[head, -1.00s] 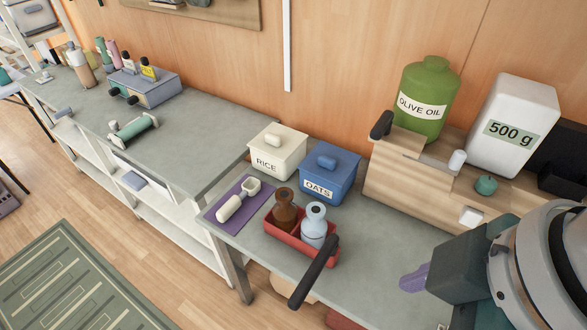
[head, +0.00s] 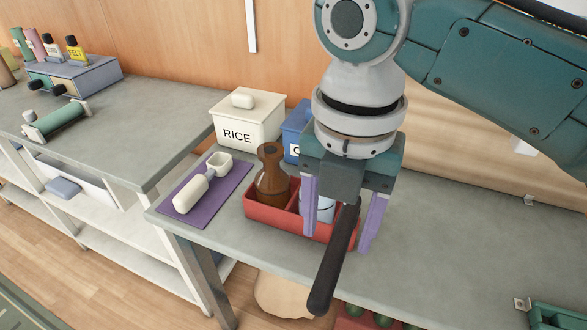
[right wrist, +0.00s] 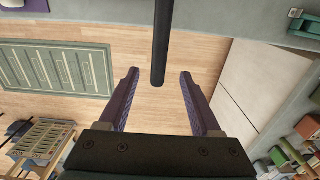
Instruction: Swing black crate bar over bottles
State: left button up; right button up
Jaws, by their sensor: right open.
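The red crate (head: 267,217) stands near the front edge of the grey counter. A brown bottle (head: 271,178) stands in its left part. A pale blue bottle (head: 326,209) stands in the right part, mostly hidden by my gripper. The black bar (head: 333,262) sticks out from the crate over the counter's front edge. My right gripper (head: 337,242) is open above the crate's right end, its purple fingers on either side of the bar. In the right wrist view the bar (right wrist: 161,45) enters from the top, its end between the fingers. My left gripper is not in view.
A white RICE box (head: 247,122) and a blue OATS box (head: 293,132) stand behind the crate. A white scoop (head: 205,183) lies on a purple mat (head: 224,189) to the left. The counter (head: 450,225) right of the crate is clear.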

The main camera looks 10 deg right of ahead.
aim_at(331, 266)
notch_tip(331, 266, down, 7)
jog(key=shift+f+b, duration=0.2)
jog(key=shift+b, duration=0.5)
grip_shut()
dwell(1.0)
